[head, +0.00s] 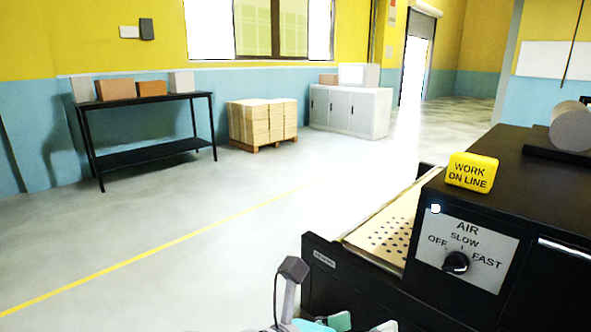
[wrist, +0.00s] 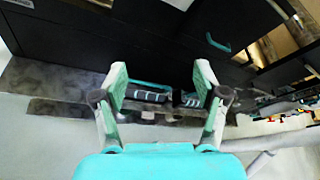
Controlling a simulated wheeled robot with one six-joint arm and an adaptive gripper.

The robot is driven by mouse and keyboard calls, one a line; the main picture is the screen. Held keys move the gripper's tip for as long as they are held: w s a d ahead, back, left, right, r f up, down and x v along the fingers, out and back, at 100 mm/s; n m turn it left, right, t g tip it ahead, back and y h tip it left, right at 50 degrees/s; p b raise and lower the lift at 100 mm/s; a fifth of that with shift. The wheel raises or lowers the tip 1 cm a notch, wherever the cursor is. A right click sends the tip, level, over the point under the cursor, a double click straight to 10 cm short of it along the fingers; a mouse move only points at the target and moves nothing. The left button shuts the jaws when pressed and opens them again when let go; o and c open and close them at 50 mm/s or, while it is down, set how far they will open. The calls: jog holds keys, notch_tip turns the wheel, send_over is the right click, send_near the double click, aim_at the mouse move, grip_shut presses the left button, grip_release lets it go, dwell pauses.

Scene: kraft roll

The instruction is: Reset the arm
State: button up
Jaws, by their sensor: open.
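My gripper (head: 362,324) shows at the bottom edge of the head view, in front of the black machine (head: 345,285). Behind the fingers is a dark cabinet front (wrist: 150,40) with a teal handle (wrist: 217,43). Part of my arm, a grey link, stands at the left of the gripper in the head view.
The machine carries a dial panel (head: 466,248) marked AIR, a yellow WORK ON LINE block (head: 471,172), a perforated tan board (head: 390,220) and a grey roll (head: 572,127). A black table (head: 150,147), a pallet stack (head: 262,121) and a white cabinet (head: 349,110) line the back. Open floor lies left.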

jog(key=s+d+f+n+t+h, duration=0.2)
jog(key=s+d+n+h, duration=0.2)
jog(key=s+d+h, duration=0.25)
jog(key=s+d+f+n+t+h, duration=0.2)
jog(key=s+d+n+h, duration=0.1)
jog(key=s+d+h, duration=0.3)
jog(key=s+a+f+n+t+y, duration=0.1)
jog(key=s+f+n+y, duration=0.8)
jog(key=n, duration=0.8)
jog(key=s+a+f+n+t+y, duration=0.1)
jog(key=s+f+n+t+y, duration=0.1)
jog(key=s+f+n+y, duration=0.6)
notch_tip(320, 180, down, 8)
jog(key=n+y, duration=0.7)
jog(key=n, duration=0.2)
jog(key=shift+s+a, duration=0.15)
jog(key=shift+s, duration=0.2)
